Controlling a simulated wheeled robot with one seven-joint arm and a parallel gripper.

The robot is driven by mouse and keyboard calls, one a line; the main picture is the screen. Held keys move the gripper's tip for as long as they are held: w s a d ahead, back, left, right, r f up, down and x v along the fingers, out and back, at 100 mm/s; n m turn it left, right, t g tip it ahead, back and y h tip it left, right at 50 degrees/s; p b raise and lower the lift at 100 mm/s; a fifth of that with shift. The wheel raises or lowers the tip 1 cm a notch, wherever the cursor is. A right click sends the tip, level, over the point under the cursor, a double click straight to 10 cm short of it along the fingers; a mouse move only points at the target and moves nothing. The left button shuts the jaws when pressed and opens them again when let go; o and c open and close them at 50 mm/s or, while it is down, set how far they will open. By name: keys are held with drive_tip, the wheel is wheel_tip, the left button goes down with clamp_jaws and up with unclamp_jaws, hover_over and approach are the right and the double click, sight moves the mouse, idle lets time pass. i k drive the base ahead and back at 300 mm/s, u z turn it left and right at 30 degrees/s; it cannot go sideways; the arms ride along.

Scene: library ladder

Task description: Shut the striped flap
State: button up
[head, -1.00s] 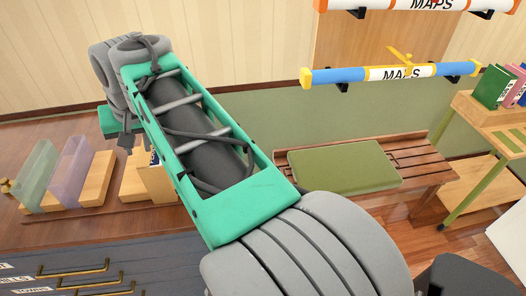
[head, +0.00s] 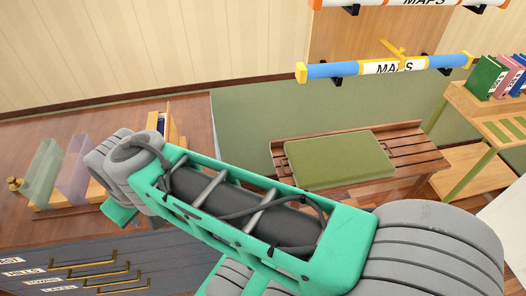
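A light-wood panel with green stripes (head: 508,128) shows at the right edge of the head view. It is part of a wooden stand (head: 460,112) and lies roughly flat, below the stand's row of books. It looks like the striped flap; its right part is cut off by the frame. My teal and grey arm crosses the lower middle of the view, well to the left of the striped panel. My gripper does not show; only arm links are visible.
A slatted bench (head: 405,160) with a green cushion (head: 338,162) stands by the wall. Map tubes (head: 345,70) hang above it on brackets. Drawers (head: 70,265) and a counter with clear dividers (head: 73,165) are at left. Some floor is bare before the bench.

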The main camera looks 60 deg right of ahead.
sight(168, 121)
drive_tip(key=z, duration=1.8)
drive_tip(key=k, duration=0.5)
drive_tip(key=z, duration=1.9)
drive_tip(key=k, duration=1.05)
drive_tip(key=u, duration=2.1)
drive_tip(key=i, duration=1)
drive_tip(key=u, duration=0.05)
